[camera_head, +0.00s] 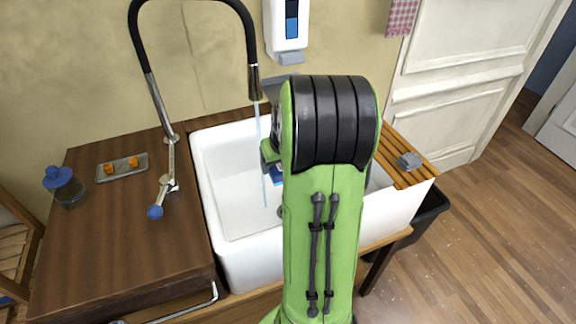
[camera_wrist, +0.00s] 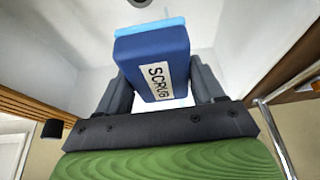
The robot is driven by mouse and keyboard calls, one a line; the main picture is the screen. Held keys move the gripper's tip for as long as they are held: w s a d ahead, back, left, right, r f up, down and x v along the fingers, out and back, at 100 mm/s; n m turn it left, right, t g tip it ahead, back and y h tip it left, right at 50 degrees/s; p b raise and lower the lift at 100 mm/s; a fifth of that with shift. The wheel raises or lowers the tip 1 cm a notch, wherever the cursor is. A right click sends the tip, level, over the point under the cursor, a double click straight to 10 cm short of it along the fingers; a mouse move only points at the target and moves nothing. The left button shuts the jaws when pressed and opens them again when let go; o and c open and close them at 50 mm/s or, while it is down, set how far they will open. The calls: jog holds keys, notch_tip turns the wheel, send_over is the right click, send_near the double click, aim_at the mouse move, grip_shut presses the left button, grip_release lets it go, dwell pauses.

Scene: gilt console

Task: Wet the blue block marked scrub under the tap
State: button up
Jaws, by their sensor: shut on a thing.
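The blue block marked SCRUB (camera_wrist: 152,52) is between my gripper's two fingers (camera_wrist: 163,84) in the wrist view, with a light blue edge along its far side. In the head view a small part of the block (camera_head: 277,177) shows inside the white sink (camera_head: 232,232); my arm hides the rest and most of the gripper. The black and steel tap (camera_head: 254,82) arches over the sink. A thin water stream (camera_head: 264,160) falls from it, just left of the block in the picture. I cannot tell whether the water touches the block.
A tap lever with a blue knob (camera_head: 155,212) stands left of the sink. The brown counter holds a tray with orange pieces (camera_head: 122,167) and a blue-lidded jar (camera_head: 66,187). A grey block (camera_head: 409,160) lies on wooden slats at right. A dispenser (camera_head: 287,28) hangs behind.

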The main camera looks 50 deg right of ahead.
jog(key=w+f, duration=0.1)
jog(key=w, duration=0.5)
jog(key=shift+d+p, duration=0.35)
jog(key=shift+d, duration=0.05)
jog(key=shift+f, duration=0.1)
jog(key=shift+s+a+b, duration=0.2)
jog(key=shift+s+b, duration=0.25)
jog(key=shift+s, duration=0.9)
jog(key=shift+s+a+b, duration=0.15)
jog(key=shift+s+b, duration=0.3)
jog(key=shift+s, duration=0.9)
jog(key=shift+s+a+b, duration=0.2)
jog(key=shift+s+b, duration=0.25)
jog(key=shift+s, duration=0.9)
jog(key=s+r+p, duration=0.2)
jog(key=s+r, duration=0.2)
jog(key=s, duration=0.1)
jog(key=shift+a, duration=0.35)
